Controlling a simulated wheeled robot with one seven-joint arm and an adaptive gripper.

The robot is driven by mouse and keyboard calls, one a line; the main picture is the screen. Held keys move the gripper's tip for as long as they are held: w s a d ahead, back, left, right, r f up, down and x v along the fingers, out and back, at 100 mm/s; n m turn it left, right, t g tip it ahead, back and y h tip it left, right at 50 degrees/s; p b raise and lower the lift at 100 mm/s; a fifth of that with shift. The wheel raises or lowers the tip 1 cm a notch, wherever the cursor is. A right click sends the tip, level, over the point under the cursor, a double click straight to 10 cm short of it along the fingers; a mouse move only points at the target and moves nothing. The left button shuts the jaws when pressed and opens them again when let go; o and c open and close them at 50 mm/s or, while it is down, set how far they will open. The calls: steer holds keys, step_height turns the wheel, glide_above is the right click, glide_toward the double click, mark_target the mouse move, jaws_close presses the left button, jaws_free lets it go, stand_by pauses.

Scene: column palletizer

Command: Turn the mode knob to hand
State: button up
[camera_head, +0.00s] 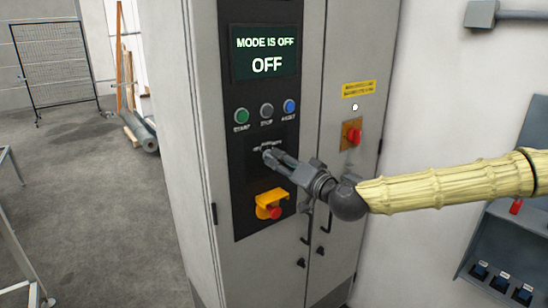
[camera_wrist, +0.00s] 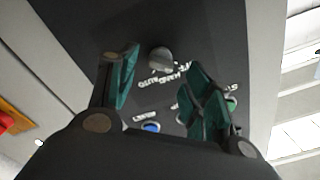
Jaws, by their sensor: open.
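The grey mode knob (camera_wrist: 160,60) sits on the dark control panel in the wrist view, with small white position labels beside it. My gripper (camera_wrist: 162,66) is open, with one teal-padded finger on each side of the knob; I cannot tell whether either touches it. In the head view my gripper (camera_head: 270,158) reaches the panel from the right, below the button row, and largely hides the knob. The display (camera_head: 266,53) reads "MODE IS OFF" and "OFF". The knob's exact pointing direction is unclear.
Green start (camera_head: 241,115), grey stop (camera_head: 266,111) and blue reset (camera_head: 290,107) buttons sit just above my gripper. A red emergency stop (camera_head: 273,211) on a yellow base juts out below. A red switch (camera_head: 353,134) is on the right door. Open floor lies left.

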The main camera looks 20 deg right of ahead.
mark_target(274, 159)
steer(key=shift+p+x, duration=0.5)
steer(key=shift+x, duration=1.55)
steer(key=c, duration=1.1)
